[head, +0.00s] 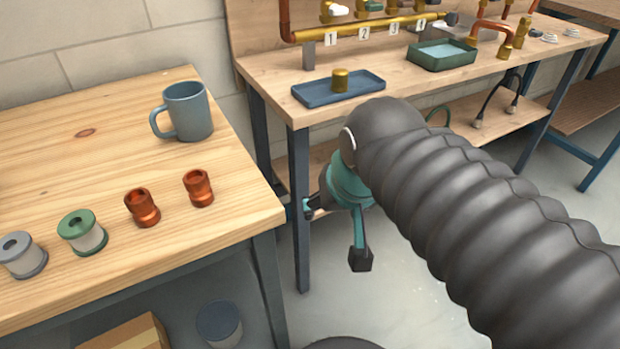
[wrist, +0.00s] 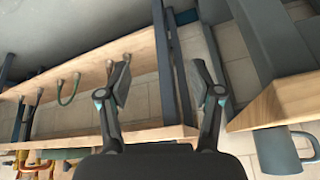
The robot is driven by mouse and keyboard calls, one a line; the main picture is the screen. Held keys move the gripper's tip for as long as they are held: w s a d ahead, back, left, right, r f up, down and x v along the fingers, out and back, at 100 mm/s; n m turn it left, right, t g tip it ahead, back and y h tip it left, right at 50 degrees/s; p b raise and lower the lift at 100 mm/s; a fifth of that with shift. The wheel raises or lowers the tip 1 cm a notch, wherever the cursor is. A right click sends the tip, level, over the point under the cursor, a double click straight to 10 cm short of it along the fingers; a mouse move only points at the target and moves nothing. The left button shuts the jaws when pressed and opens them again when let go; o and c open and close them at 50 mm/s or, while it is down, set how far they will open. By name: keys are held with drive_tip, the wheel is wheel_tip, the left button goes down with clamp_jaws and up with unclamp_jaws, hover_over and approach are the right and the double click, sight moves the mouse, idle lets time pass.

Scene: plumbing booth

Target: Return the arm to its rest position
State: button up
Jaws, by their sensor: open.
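My gripper (head: 333,233) hangs over the gap between the two benches in the head view, at the end of my dark ribbed arm. Its teal fingers are spread apart and nothing is between them. In the wrist view my gripper (wrist: 167,88) shows both fingers apart and empty, with bench legs and the tiled wall behind. It is apart from every object on the benches. My arm crosses the right part of the head view and hides some of the floor and the far bench's underside.
The left bench (head: 60,130) holds a blue mug (head: 188,112), two copper fittings (head: 142,207) and two spools (head: 82,232). The back bench (head: 270,72) holds a blue tray (head: 310,92) with a brass piece (head: 340,80), a green tray (head: 415,60) and numbered pipework (head: 375,32).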

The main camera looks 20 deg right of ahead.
drive_tip(key=shift+s+a+f+n, duration=0.1)
drive_tip(key=shift+s+f+n, duration=0.4)
drive_tip(key=shift+f, duration=0.2)
drive_tip(key=shift+s+f+n, duration=0.4)
drive_tip(key=shift+f+n, duration=0.1)
drive_tip(key=shift+f, duration=0.2)
drive_tip(key=shift+c, duration=0.2)
idle(1.1)
